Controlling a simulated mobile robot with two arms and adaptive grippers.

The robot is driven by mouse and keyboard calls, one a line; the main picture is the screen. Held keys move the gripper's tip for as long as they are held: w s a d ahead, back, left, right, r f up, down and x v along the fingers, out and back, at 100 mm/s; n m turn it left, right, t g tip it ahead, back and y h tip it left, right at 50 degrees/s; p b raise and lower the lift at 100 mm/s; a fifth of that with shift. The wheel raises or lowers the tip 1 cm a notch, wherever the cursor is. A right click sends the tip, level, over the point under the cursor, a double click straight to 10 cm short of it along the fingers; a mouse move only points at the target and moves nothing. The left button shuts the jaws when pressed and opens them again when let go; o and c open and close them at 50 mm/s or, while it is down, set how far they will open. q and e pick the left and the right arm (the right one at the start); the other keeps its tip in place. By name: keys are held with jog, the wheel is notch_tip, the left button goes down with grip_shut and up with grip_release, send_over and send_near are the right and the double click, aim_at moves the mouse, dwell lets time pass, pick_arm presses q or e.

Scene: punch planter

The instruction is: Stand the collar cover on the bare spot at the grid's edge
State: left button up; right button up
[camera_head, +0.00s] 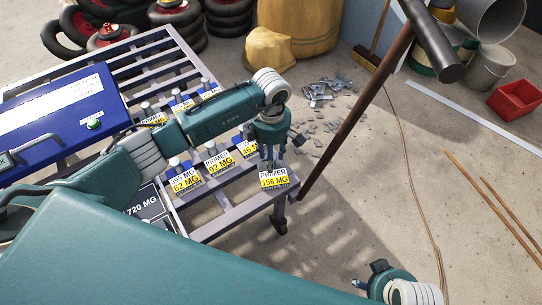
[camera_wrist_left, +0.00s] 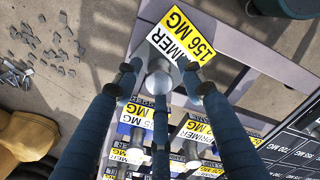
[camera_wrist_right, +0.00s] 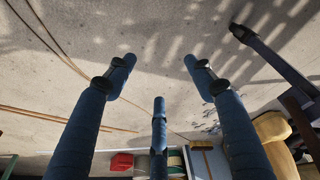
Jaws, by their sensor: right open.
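The collar cover (camera_head: 274,179), a block with a yellow and white label reading PRIMER 156 MG, is at the right corner of the metal grid (camera_head: 232,213). My left gripper (camera_head: 271,158) is above it. In the left wrist view, its fingers (camera_wrist_left: 160,66) stand around the silver knob (camera_wrist_left: 158,84) of the cover (camera_wrist_left: 178,38), closer together than my right fingers. Whether the cover touches the grid is unclear. The bare spot cannot be made out. My right gripper (camera_wrist_right: 160,62) is open and empty, over the floor.
Several labelled blocks with knobs (camera_head: 185,180) stand on the grid, left of the cover. A hammer with a long handle (camera_head: 360,105) crosses the head view right of the grid. Metal scraps (camera_head: 320,92) lie on the floor.

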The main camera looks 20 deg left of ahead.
pick_arm(q)
notch_tip(320, 180, up, 12)
jog(key=p, duration=0.1)
jog(key=shift+f, duration=0.15)
pick_arm(e)
jog(key=f, duration=0.6)
jog(key=shift+s, duration=0.25)
